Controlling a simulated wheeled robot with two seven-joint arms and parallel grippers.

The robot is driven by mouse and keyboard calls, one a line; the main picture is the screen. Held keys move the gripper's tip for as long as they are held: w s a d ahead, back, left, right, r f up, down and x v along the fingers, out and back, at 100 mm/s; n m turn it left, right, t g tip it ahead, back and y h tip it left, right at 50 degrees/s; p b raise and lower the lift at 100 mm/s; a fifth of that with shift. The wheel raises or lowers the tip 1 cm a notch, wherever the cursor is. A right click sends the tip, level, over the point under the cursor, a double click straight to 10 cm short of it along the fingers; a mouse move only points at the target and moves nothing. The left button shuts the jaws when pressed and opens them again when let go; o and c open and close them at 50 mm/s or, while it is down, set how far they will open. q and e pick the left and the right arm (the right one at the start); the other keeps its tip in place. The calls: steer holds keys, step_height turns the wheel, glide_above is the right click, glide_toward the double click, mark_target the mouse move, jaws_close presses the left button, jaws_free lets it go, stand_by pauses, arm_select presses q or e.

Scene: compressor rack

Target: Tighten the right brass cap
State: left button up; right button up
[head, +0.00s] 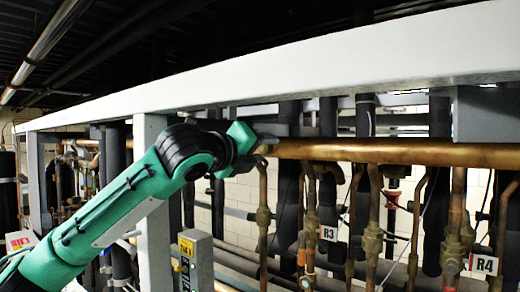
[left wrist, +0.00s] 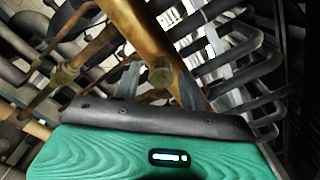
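A small brass cap (left wrist: 161,77) shows in the left wrist view at the near side of a thick brass pipe (left wrist: 139,27). My left gripper (left wrist: 159,88) is open, with one grey finger on each side of the cap and a visible gap beside it. I cannot tell how far the fingers reach over the cap. In the head view my left gripper (head: 266,143) is at the left end of the horizontal brass pipe (head: 400,152); the cap is not clear there. My right gripper is not in view.
A long white beam (head: 300,65) runs above the brass pipe, with a white post (head: 152,215) behind my left arm. Several vertical copper pipes and valves (head: 372,240) hang below, with labels R3 (head: 328,233) and R4 (head: 483,264). A grey box (head: 196,262) stands lower left.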

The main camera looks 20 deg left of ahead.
arm_select(q)
steer(key=shift+r, duration=0.1)
steer(key=shift+s+a, duration=0.1)
steer(key=shift+s+b, duration=0.25)
steer(key=shift+b, duration=0.1)
steer(key=b+v, duration=0.6)
steer(key=v, duration=0.7)
